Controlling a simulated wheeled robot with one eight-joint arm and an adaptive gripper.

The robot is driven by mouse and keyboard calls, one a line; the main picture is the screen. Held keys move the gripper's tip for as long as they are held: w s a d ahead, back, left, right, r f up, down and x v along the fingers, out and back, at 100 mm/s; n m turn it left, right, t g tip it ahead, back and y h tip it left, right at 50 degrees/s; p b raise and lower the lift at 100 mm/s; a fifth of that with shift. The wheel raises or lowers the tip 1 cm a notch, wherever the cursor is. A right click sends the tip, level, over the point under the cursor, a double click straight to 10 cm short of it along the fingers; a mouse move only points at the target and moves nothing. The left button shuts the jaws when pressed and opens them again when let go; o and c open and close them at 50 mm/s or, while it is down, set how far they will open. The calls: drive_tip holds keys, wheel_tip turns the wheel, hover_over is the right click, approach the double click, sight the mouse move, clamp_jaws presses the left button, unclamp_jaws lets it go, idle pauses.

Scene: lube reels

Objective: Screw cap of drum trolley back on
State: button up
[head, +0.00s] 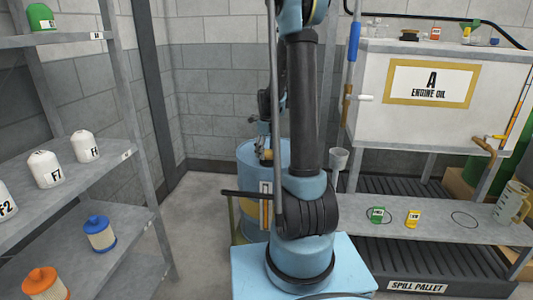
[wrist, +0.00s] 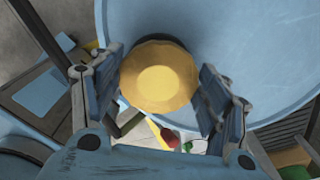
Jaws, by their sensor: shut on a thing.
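A round yellow cap (wrist: 160,82) sits between the two fingers of my gripper (wrist: 158,88) in the wrist view. The gripper is shut on the cap, one finger on each side. The blue drum (wrist: 240,40) lies behind the cap, and its curved rim shows. A dark edge shows just behind the cap. I cannot tell whether the cap is seated on the drum's opening or held just above it. In the head view the blue drum (head: 248,157) stands behind my arm, with my gripper (head: 265,140) over its top. My arm hides much of the drum and trolley.
A grey shelf (head: 75,190) with white, blue and orange filters stands at the left. A white engine oil tank (head: 440,125) stands at the right above a bench (head: 440,230). A spill pallet (head: 420,285) lies below. Some floor (head: 190,220) is clear left of the drum.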

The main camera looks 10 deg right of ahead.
drive_tip(key=shift+m, duration=0.5)
drive_tip(key=m, duration=0.5)
drive_tip(key=shift+w+d, duration=0.1)
drive_tip(key=shift+d, duration=0.1)
drive_tip(key=o, duration=1.2)
drive_tip(key=shift+o, duration=0.7)
